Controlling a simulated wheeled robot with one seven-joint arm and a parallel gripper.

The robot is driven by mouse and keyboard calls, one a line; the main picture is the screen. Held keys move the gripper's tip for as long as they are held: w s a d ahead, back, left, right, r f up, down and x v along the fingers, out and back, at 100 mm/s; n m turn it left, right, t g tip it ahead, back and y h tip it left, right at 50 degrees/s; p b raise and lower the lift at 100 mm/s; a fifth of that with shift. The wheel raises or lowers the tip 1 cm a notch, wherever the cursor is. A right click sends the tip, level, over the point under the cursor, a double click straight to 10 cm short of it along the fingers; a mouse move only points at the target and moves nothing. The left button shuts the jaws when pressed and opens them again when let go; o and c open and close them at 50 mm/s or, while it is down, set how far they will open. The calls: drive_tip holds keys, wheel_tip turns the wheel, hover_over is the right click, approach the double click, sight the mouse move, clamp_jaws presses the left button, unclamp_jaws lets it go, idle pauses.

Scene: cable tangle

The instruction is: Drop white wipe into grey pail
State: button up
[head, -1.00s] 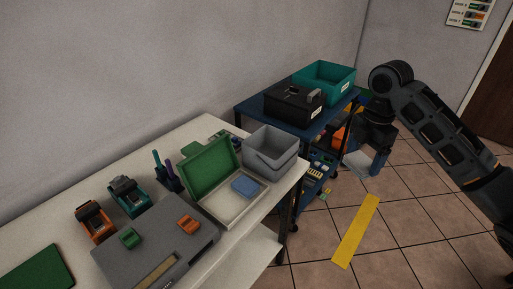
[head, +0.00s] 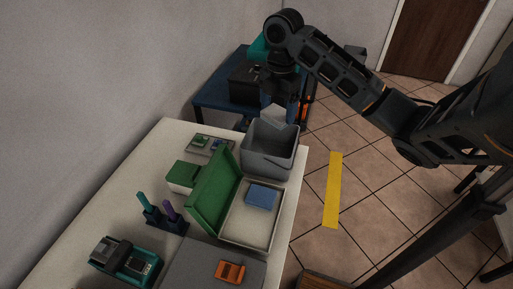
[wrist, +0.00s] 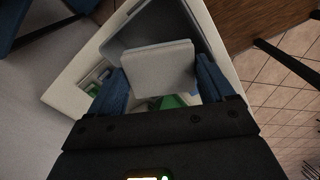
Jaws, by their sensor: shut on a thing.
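The white wipe (head: 273,116) is held in my gripper (head: 284,98), over the far side of the grey pail (head: 268,161). The pail stands on the pale table behind the green-lidded box. In the wrist view the wipe (wrist: 158,68) is a flat pale square between my two blue fingers (wrist: 162,72), which are shut on it. The pail (wrist: 142,30) shows behind it in that view, partly covered by the wipe. The gap in height between wipe and pail rim is hard to tell.
An open green box (head: 216,190) with a blue block (head: 262,196) stands in front of the pail. A blue cart (head: 212,97) with a black bin (head: 247,82) is behind. Tiled floor with a yellow strip (head: 333,190) lies right.

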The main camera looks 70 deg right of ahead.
drive_tip(key=shift+f+b, duration=2)
drive_tip(key=shift+f, duration=1)
drive_tip(key=o, duration=0.8)
drive_tip(key=shift+r, duration=0.2)
wheel_tip(320, 180, up, 8)
drive_tip(key=shift+f+p, duration=0.25)
drive_tip(key=shift+p, duration=0.05)
